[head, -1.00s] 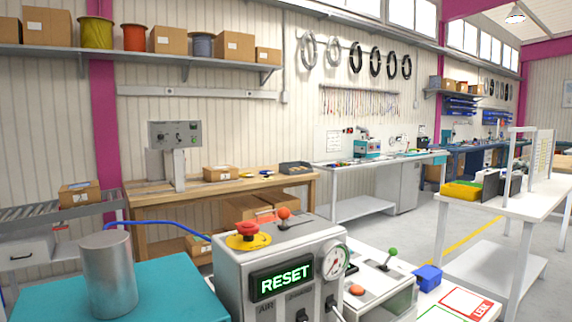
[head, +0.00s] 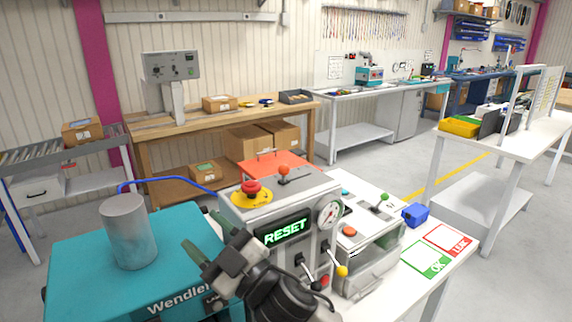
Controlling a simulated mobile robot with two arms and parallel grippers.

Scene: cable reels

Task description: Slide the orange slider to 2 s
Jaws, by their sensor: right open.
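An orange ball knob (head: 284,170) stands on a short stem on top of the grey control box (head: 255,222). It looks like the orange slider; its scale marks are too small to read. The box's display (head: 285,231) shows RESET in green. My right gripper (head: 207,238) is open and empty in front of the box's left side, over the edge of the teal machine. It is apart from the orange knob, to its lower left in the picture. My left gripper is not in view.
A red mushroom button (head: 251,188) sits left of the knob, and a gauge (head: 329,213) is on the box's right front. A grey cylinder (head: 127,231) rises from the teal machine (head: 75,265). A green-knobbed unit stands right.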

